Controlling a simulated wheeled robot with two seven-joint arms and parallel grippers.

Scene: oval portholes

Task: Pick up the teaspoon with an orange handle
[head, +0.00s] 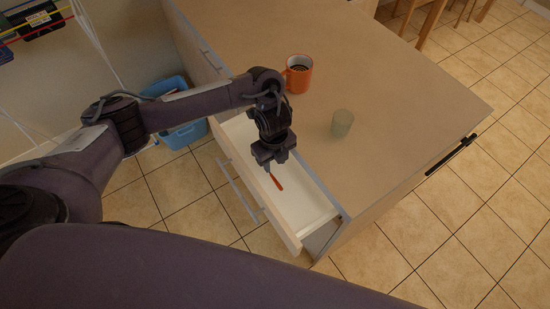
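The teaspoon's orange handle (276,182) shows just below my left gripper (268,168), inside the open white drawer (305,207). The rest of the spoon is hidden by the gripper. My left gripper points down over the drawer. Its fingertips are small and dark here, at or very near the orange handle. I cannot tell whether they are open, shut or touching it. My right gripper is not in view.
The wooden counter (400,110) lies right of the drawer. An orange mug (299,74) with dark contents and a greenish glass (342,123) stand on it. A blue bin (183,134) is on the tiled floor at left.

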